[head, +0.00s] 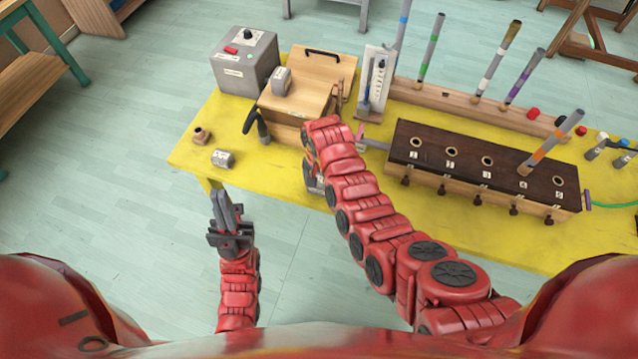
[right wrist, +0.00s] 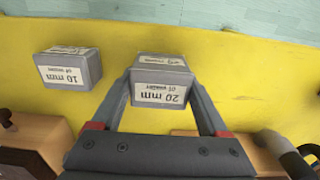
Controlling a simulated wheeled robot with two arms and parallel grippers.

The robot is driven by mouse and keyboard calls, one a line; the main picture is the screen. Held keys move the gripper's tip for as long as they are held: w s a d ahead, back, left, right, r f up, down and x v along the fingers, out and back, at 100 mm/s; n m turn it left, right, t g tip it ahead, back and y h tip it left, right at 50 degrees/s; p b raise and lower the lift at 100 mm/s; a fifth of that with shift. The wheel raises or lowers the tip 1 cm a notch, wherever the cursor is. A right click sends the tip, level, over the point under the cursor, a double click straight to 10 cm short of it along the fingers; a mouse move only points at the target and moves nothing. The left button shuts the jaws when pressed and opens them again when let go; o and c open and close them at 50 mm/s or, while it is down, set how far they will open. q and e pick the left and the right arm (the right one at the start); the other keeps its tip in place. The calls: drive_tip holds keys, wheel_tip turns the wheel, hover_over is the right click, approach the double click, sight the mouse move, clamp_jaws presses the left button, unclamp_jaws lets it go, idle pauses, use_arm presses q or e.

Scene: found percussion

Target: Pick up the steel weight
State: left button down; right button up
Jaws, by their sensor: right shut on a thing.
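In the right wrist view, a grey block-shaped steel weight (right wrist: 161,68) labelled "20 mm of water" sits between the two fingers of my right gripper (right wrist: 160,88), which is shut on it. A second grey weight (right wrist: 68,68) labelled "10 mm of water" stands on the yellow table to its left, apart from the fingers. In the head view my right gripper (head: 314,180) is low by the table's front edge, mostly hidden by my arm. My left gripper (head: 226,198) is off the table's front edge, holding nothing visible.
A further grey block (head: 282,80) sits on the wooden box (head: 318,68). A dark-topped wooden chest (head: 470,140) with holes is at the right. A small brown fitting (head: 201,136) lies at the table's left.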

clamp_jaws()
drive_tip(key=shift+w+r, duration=0.1)
